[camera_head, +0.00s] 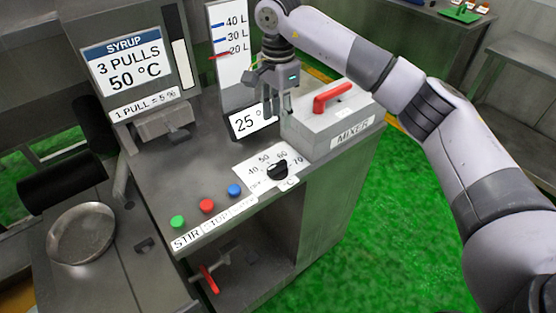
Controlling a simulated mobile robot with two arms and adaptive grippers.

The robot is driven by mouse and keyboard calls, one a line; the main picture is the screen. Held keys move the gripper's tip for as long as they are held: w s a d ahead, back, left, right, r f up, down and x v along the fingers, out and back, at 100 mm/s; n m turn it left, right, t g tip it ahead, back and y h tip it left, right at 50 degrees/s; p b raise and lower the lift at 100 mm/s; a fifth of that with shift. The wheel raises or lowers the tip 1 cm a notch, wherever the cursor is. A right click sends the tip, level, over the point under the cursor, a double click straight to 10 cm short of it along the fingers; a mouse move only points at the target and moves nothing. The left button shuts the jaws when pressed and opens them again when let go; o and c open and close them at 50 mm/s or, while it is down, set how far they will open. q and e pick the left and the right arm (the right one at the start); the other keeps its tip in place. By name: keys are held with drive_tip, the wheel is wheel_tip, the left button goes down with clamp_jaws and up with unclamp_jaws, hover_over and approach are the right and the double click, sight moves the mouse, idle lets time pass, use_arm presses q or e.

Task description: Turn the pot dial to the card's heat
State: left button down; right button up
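The card (125,65) at the upper left reads "SYRUP, 3 PULLS, 50 °C". The black dial (278,170) sits on a white scale plate (248,168) marked 40, 50, 60 and 70, on the grey counter. Its exact pointer direction is too small to tell. A display (246,122) behind it reads 25 °. My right gripper (280,114) points down behind and above the dial, between the display and the mixer box. Its two fingers are apart with nothing visible between them, and it does not touch the dial. My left gripper is out of view.
The mixer box (345,135) with a red handle (332,97) stands right of the gripper. Green (177,221), red (207,205) and blue (234,190) buttons line the counter's front. A litre gauge (228,60) stands behind. A red-handled valve (209,279) is below, and a round pan (82,233) lies left.

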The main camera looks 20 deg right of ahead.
sight(278, 164)
wheel_tip(278, 164, down, 15)
drive_tip(key=p, duration=0.4)
drive_tip(key=shift+f, duration=0.7)
drive_tip(key=shift+c, duration=0.4)
clamp_jaws()
